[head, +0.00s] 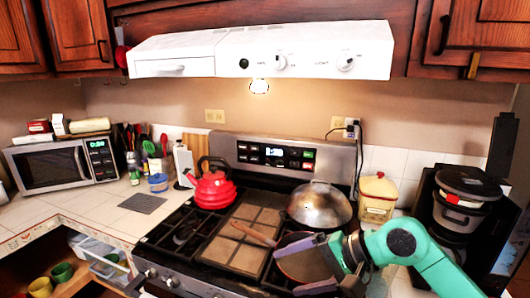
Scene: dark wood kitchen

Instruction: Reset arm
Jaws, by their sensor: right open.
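My right arm, green, comes in from the lower right. Its gripper (298,267) is open, with its two dark fingers spread apart over the front right of the stove (200,250). A brown pan (305,262) with a wooden handle (254,233) shows between and behind the fingers. I cannot tell whether the fingers touch it. Nothing is clearly held. My left gripper is out of the view.
A domed metal lid (319,204) sits on the back right of the stove and a red kettle (214,188) at its left. A yellow canister (378,194) and a black cooker (462,200) stand right, near my arm. A white range hood (262,52) hangs above.

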